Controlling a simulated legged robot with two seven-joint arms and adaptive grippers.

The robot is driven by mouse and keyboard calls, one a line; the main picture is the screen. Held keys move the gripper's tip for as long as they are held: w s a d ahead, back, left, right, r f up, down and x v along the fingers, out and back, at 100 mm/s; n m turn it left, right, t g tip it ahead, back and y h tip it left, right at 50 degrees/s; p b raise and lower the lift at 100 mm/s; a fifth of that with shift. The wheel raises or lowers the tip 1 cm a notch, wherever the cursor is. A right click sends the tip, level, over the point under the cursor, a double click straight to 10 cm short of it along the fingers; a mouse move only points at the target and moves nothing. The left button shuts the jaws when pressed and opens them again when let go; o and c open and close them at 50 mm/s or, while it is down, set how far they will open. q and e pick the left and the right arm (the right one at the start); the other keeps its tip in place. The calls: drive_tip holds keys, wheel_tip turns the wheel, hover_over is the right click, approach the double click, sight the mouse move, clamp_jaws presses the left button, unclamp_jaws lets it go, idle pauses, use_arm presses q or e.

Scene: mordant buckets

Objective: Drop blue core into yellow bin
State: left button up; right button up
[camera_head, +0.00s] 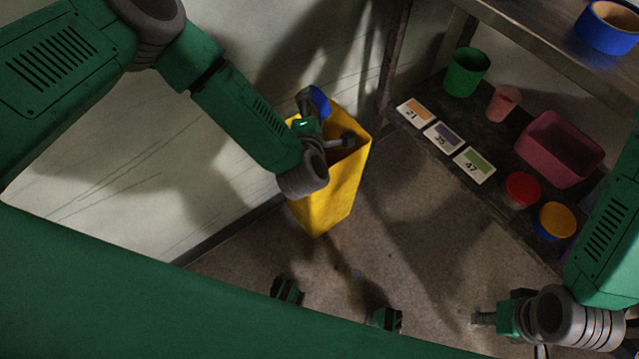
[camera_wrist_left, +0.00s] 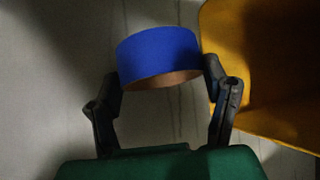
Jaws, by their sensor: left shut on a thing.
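The blue core (camera_head: 320,101) is a short hollow ring with a brown inside. My left gripper (camera_head: 326,120) is shut on it, over the back left part of the tall yellow bin (camera_head: 337,195). In the left wrist view the core (camera_wrist_left: 157,54) sits between the two dark fingertips, and the bin (camera_wrist_left: 262,75) is close by on the right. The bin stands upright on the floor against the pale wall, its open top facing up. My arm and gripper hide part of its rim. My right gripper (camera_head: 484,318) is low at the right; its finger gap is unclear.
A dark shelf at the right holds a green cup (camera_head: 466,72), a pink cup (camera_head: 503,103), a pink tub (camera_head: 558,149), a red-lidded pot (camera_head: 522,189) and an orange-lidded pot (camera_head: 556,220). Numbered cards (camera_head: 441,137) lie along its edge. Another blue ring (camera_head: 608,26) sits on the upper shelf.

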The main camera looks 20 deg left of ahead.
use_arm(q)
drive_tip(key=f+b, duration=0.4)
drive_tip(key=f, duration=0.1)
drive_tip(key=shift+a+f, duration=0.25)
drive_tip(key=shift+d, duration=0.1)
drive_tip(key=o, duration=1.2)
drive_tip(key=shift+o, duration=0.2)
drive_tip(key=shift+s, duration=0.1)
